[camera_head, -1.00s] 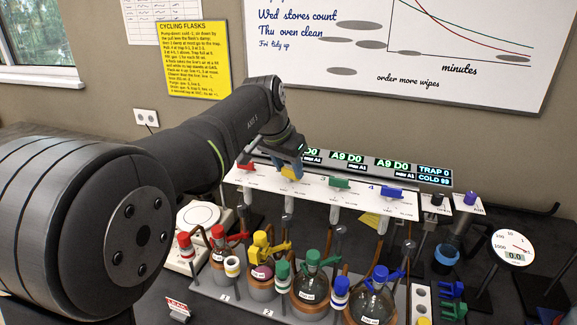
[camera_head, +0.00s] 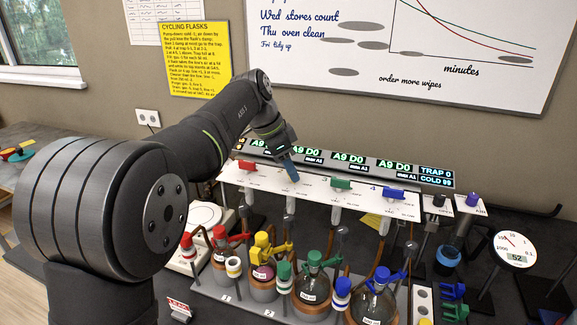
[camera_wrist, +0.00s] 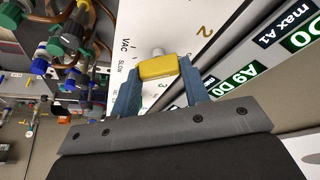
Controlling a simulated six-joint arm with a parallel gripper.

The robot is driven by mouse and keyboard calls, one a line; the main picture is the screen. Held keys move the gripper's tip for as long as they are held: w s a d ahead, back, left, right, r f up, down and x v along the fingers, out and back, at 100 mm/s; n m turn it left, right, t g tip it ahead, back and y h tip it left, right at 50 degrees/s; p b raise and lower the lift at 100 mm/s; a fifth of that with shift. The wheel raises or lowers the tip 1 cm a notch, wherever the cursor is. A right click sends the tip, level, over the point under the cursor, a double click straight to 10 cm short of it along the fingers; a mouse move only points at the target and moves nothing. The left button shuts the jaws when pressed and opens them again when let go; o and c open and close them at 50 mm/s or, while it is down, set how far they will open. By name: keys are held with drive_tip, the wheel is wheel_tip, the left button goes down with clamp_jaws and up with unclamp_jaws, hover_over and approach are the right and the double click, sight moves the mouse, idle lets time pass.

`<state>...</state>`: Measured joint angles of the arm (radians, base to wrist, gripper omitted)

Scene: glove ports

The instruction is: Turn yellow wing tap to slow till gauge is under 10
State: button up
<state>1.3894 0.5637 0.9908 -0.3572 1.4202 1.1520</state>
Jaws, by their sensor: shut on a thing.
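The yellow wing tap (camera_wrist: 158,67) sits on the white panel (camera_head: 318,189), beside the number 2 in the wrist view. My gripper (camera_wrist: 160,74) is shut on it, one blue finger on each side. In the head view my gripper (camera_head: 291,172) reaches down to the panel between the red and green taps and hides the yellow tap. VAC and SLOW labels show left of the tap in the wrist view. The round gauge (camera_head: 515,250) at the right reads 52.
The red tap (camera_head: 247,166), green tap (camera_head: 341,183) and blue tap (camera_head: 394,193) share the panel. Several clamped flasks (camera_head: 313,285) stand in front. The display strip (camera_head: 392,166) behind shows TRAP 0 and COLD 99.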

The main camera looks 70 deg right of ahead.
drive_tip(key=shift+f, duration=0.1)
idle(0.3)
drive_tip(key=o, duration=1)
drive_tip(key=v, duration=1.7)
drive_tip(key=shift+d+r, duration=0.15)
drive_tip(key=shift+r, duration=0.15)
drive_tip(key=shift+s+f, duration=0.1)
drive_tip(key=shift+f, duration=0.05)
drive_tip(key=x, duration=1.7)
drive_tip(key=shift+f, duration=0.1)
